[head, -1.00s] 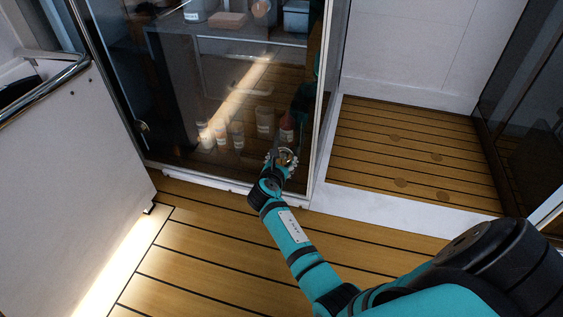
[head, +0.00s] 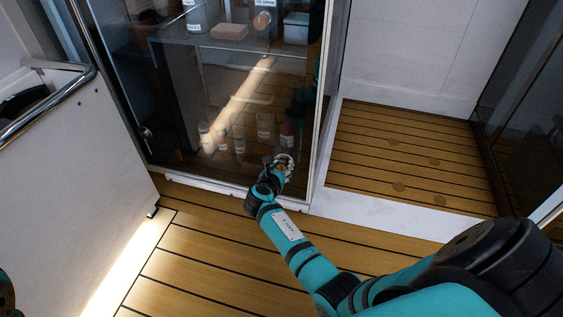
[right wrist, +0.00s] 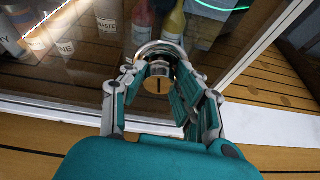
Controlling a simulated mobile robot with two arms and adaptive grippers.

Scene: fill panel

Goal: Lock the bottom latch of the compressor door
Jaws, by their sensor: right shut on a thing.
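The compressor door (head: 225,95) is a dark glass panel in a white frame, and it looks closed. Its bottom latch (right wrist: 158,86) is a round knob with a brass-coloured face and a dark slot, set in a shiny metal ring low on the glass. My right gripper (head: 284,165) is at the lower right part of the door. In the right wrist view, its fingers (right wrist: 160,82) are shut around the knob, one on each side. The slot stands about upright in that view. In the head view the gripper mostly hides the latch. My left gripper is not in view.
Several bottles (head: 239,138) and a shelf (head: 235,50) show behind the glass. A white counter panel with a metal rail (head: 50,112) stands at the left. A low white sill (head: 390,222) borders a slatted floor recess at the right. The wooden floor (head: 200,265) in front is clear.

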